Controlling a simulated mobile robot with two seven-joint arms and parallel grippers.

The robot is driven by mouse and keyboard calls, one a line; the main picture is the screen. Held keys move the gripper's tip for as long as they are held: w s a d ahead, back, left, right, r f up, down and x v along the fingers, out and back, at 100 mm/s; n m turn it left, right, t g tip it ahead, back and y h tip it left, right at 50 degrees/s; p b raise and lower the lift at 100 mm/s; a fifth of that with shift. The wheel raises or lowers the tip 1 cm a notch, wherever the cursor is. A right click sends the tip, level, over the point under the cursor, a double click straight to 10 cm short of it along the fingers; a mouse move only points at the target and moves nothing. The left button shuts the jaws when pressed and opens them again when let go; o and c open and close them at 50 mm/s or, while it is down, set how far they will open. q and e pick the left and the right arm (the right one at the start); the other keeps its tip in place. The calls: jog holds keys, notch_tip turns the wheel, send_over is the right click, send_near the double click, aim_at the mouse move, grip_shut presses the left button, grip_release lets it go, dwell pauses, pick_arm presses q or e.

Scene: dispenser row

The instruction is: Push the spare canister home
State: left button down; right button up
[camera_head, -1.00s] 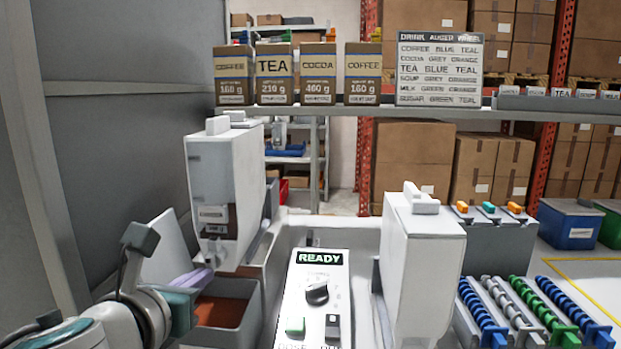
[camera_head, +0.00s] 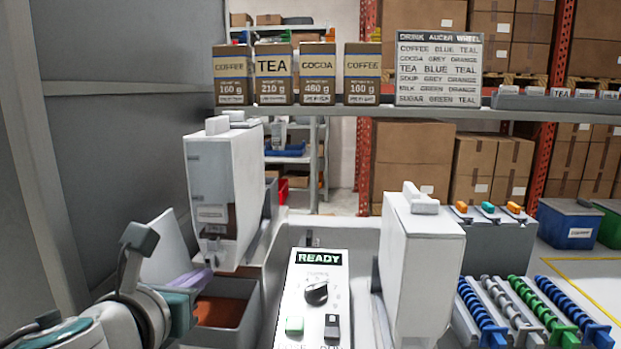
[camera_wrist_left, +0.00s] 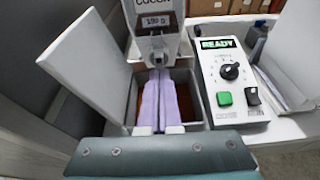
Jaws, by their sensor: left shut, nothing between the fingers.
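A tall white canister (camera_head: 222,195) stands upright at the left of the machine, with a small label and a spout low on its front. Its lower front also shows in the wrist view (camera_wrist_left: 157,38), with a partly cut-off word. A second white canister (camera_head: 425,265) stands at the right. I cannot tell which is the spare. My left gripper (camera_head: 203,277) has lilac fingers and is shut and empty, just below and in front of the left canister's spout. In the wrist view its fingers (camera_wrist_left: 158,78) lie together over an open bin; whether they touch the canister is unclear.
The grey bin (camera_head: 232,312) with brown contents lies under my left fingers; a pale raised panel (camera_wrist_left: 82,65) stands beside it. The control panel (camera_head: 317,300) reads READY. Coloured augers (camera_head: 540,305) lie at right. A shelf (camera_head: 350,110) with packets runs behind.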

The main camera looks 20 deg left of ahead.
pick_arm(q)
jog(key=shift+w, duration=0.1)
jog(key=shift+w+a, duration=0.2)
jog(key=shift+w, duration=0.45)
jog(key=shift+w+a, duration=0.15)
jog(key=shift+w, duration=0.5)
